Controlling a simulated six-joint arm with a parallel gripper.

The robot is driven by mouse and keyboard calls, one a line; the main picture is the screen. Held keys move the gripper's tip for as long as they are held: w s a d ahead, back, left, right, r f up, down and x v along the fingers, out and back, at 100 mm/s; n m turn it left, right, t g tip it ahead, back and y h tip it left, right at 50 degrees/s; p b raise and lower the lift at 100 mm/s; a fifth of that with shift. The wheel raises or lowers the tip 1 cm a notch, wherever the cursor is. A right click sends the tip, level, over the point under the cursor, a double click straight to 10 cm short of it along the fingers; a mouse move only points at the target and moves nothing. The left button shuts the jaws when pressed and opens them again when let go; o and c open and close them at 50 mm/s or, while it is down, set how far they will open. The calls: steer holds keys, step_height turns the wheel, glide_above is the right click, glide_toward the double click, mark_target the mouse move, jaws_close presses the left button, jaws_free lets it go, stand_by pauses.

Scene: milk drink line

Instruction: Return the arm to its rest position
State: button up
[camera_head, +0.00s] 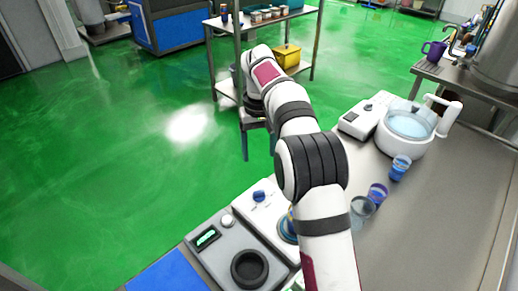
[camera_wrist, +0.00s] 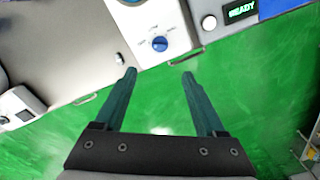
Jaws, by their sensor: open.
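My gripper (camera_wrist: 158,76) is open and empty in the wrist view, its two teal fingers spread apart over the green floor and the counter's front edge. In the head view my gripper (camera_head: 259,148) hangs pointing down over the green floor, clear of the counter. My white arm reaches across the middle of the head view and hides part of the counter. Nothing is between the fingers.
The steel counter (camera_head: 420,225) carries a white machine with a bowl (camera_head: 408,128), several cups including a blue cup (camera_head: 399,167), and a grey device with a round well (camera_head: 215,240). A shelf rack (camera_head: 312,45) stands behind my gripper. Open green floor (camera_head: 120,150) lies left.

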stand_by(0.3)
steer(key=s+d+r+m+y, duration=0.1)
steer(key=s+d+r+m, duration=0.15)
steer(key=s, duration=0.75)
steer(key=s+d+r+m, duration=0.2)
steer(key=s+d+r, duration=0.2)
steer(key=s, duration=0.6)
steer(key=s+f+m, duration=0.2)
steer(key=s+f, duration=0.1)
steer(key=s, duration=0.6)
steer(key=s+d+f+m, duration=0.1)
steer(key=s+f+m, duration=0.1)
steer(key=s, duration=0.6)
steer(key=shift+s+f+y, duration=0.4)
steer(key=shift+f, duration=0.1)
